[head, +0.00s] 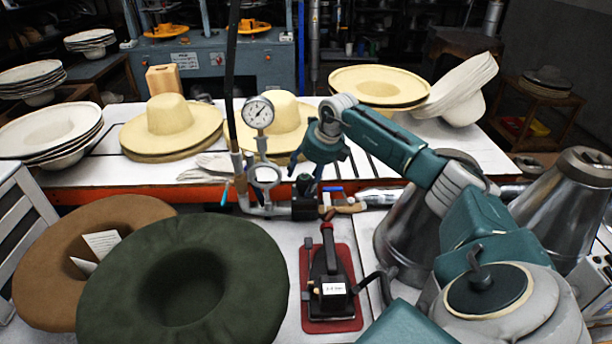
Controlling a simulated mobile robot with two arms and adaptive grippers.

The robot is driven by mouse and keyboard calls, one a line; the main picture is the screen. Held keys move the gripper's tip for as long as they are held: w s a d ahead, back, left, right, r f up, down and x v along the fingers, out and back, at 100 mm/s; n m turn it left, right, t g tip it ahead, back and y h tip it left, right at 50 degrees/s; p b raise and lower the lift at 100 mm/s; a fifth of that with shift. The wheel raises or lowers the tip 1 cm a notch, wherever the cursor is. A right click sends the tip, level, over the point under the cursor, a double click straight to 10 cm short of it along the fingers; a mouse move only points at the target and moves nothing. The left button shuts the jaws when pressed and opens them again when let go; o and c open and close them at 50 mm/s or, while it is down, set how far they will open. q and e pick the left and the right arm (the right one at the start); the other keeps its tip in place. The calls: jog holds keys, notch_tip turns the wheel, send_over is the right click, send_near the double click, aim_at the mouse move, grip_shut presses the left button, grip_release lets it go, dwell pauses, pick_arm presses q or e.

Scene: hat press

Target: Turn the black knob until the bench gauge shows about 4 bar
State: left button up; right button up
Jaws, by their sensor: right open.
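The bench gauge (258,112) is a round white dial on the pipework at the middle of the bench. Its needle and figures are too small to read. The black knob (304,184) sits upright on the black regulator body, low and to the right of the gauge. My right gripper (307,170) comes in from the right and points down. It is open, with its fingers just above or around the top of the knob; I cannot tell whether they touch it. My left gripper is not in view.
A black iron with a red handle stands on a red mat (343,322) in front of the regulator. Green (240,290) and brown (40,255) hats lie at left. Straw hats (170,122) stand behind. Metal cones (400,235) stand at right. A black hose (231,70) hangs beside the gauge.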

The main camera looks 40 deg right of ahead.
jog(key=shift+s+r, duration=0.1)
jog(key=c, duration=1.1)
jog(key=shift+r+m+h, duration=0.2)
jog(key=shift+m+h, duration=0.1)
jog(key=shift+m, duration=0.3)
jog(key=o, duration=1.1)
jog(key=shift+w, duration=0.2)
jog(key=shift+f, duration=0.2)
jog(key=v, duration=1.2)
jog(key=shift+d, duration=0.1)
